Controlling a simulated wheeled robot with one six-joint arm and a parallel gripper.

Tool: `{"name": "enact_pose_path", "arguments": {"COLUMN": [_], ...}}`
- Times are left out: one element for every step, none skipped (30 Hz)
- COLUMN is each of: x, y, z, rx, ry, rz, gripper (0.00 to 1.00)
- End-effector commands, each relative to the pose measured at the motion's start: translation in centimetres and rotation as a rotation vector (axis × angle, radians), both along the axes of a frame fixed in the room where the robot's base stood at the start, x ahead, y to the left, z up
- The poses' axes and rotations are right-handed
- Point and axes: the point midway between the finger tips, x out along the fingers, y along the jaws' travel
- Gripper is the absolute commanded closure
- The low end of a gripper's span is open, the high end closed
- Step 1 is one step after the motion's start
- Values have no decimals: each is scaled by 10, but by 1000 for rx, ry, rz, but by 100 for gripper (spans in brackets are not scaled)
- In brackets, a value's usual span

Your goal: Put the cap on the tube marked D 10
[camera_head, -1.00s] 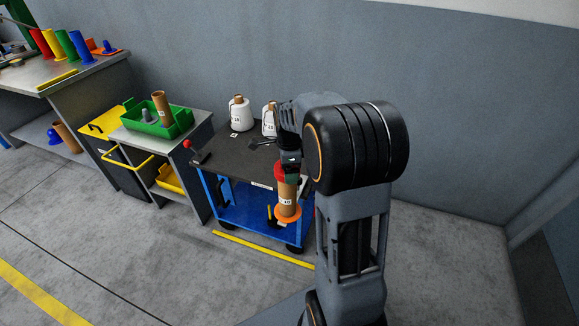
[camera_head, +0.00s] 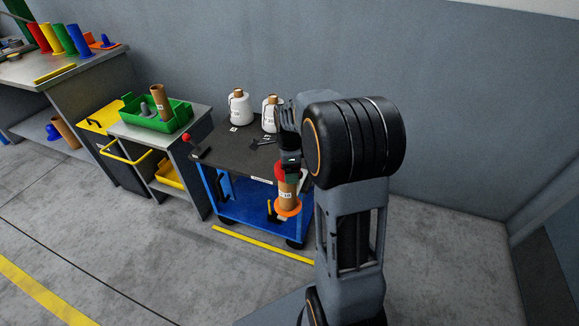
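A brown cardboard tube (camera_head: 287,190) stands upright by the front of the dark-topped trolley, with an orange flange (camera_head: 288,206) around its lower part. It bears a small white label too small to read surely. A red piece (camera_head: 280,170), which looks like a cap, is at the tube's top, just under my gripper (camera_head: 289,163). My gripper points down over the tube's top. Its fingertips are small and partly hidden by my arm, so I cannot tell whether it grips the red piece or how that piece is seated.
Two white yarn bobbins (camera_head: 239,107) stand at the back of the trolley (camera_head: 229,152). A red-knobbed lever (camera_head: 187,138) is at its left edge. A green bin (camera_head: 175,112) holds another brown tube (camera_head: 161,102). Coloured cones (camera_head: 79,45) stand on the far-left bench.

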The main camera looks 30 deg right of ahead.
Motion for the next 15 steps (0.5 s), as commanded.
{"name": "enact_pose_path", "arguments": {"x": [0, 0, 0, 0, 0, 0, 0, 0, 0, 0, 0, 0, 0, 0, 0], "y": [0, 0, 0, 0, 0, 0, 0, 0, 0, 0, 0, 0, 0, 0, 0], "z": [0, 0, 0, -1, -1, -1, -2, -2, -3, -3, -4, -5, -5, -6, -7], "rx": [0, 0, 0, 0, 0, 0, 0, 0, 0, 0, 0, 0, 0, 0, 0], "ry": [0, 0, 0, 0, 0, 0, 0, 0, 0, 0, 0, 0, 0, 0, 0], "rz": [0, 0, 0, 0, 0, 0, 0, 0, 0, 0, 0, 0, 0, 0, 0], "gripper": [39, 39, 39, 39, 39, 39, 39, 39, 39, 39, 39, 39, 39, 39, 39]}}
